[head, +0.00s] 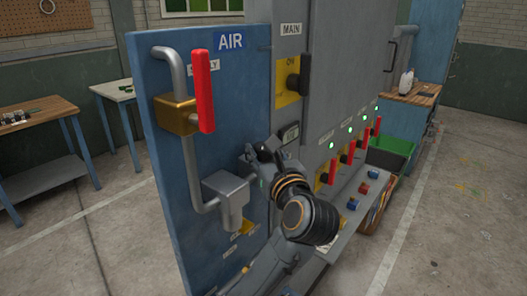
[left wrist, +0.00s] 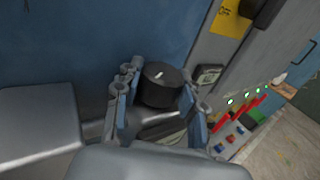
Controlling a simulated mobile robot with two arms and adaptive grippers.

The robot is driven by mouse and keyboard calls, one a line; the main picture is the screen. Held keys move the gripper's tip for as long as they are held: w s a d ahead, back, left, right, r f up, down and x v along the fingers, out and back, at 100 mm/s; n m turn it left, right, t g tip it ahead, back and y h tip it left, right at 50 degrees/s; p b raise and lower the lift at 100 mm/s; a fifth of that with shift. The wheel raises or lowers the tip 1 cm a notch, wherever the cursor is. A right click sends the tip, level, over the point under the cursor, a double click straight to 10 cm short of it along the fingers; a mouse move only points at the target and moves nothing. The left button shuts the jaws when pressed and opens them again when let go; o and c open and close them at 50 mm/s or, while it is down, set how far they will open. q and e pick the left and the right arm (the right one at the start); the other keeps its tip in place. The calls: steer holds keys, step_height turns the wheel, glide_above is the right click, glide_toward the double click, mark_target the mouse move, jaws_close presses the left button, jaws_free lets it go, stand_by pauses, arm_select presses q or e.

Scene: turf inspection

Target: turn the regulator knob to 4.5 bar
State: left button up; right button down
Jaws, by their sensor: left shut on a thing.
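The regulator knob (left wrist: 160,84) is a black round knob with a white mark on its face, on the blue air panel. In the left wrist view my left gripper (left wrist: 158,98) has one finger on each side of the knob and is shut on it. In the head view my left gripper (head: 260,156) reaches the right part of the panel and mostly hides the knob. A small grey display (head: 290,133) sits just right of the gripper and also shows in the left wrist view (left wrist: 209,74). I cannot read its value. My right gripper is not in view.
The blue AIR panel (head: 150,120) carries a red-handled supply valve (head: 202,92) and a grey pipe with a grey block (head: 227,197) left of my gripper. To the right is a grey cabinet with a black MAIN switch (head: 294,78) and several red levers (head: 350,152).

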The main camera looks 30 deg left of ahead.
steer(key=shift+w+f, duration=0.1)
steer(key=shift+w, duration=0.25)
arm_select(q)
steer(key=shift+w+f+n+g+y+b, duration=0.1)
steer(key=shift+f+n+g+y+b, duration=0.1)
steer(key=shift+n+g+y+b, duration=0.8)
steer(key=n+g+y+b, duration=0.1)
steer(key=n+g+b, duration=0.1)
steer(key=g, duration=0.2)
steer(key=n+g+b, duration=0.3)
steer(key=g, duration=0.1)
steer(key=shift+y, duration=0.4)
steer(key=n+g+b, duration=0.1)
steer(key=n+g, duration=0.1)
steer(key=g, duration=0.1)
steer(key=shift+g, duration=0.4)
steer(key=shift+r+n+g+h+b, duration=0.15)
steer(key=shift+n+g+h+b, duration=0.55)
steer(key=shift+n+g, duration=0.9)
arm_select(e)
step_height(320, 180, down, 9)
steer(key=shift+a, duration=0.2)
arm_select(q)
steer(key=shift+g, duration=0.5)
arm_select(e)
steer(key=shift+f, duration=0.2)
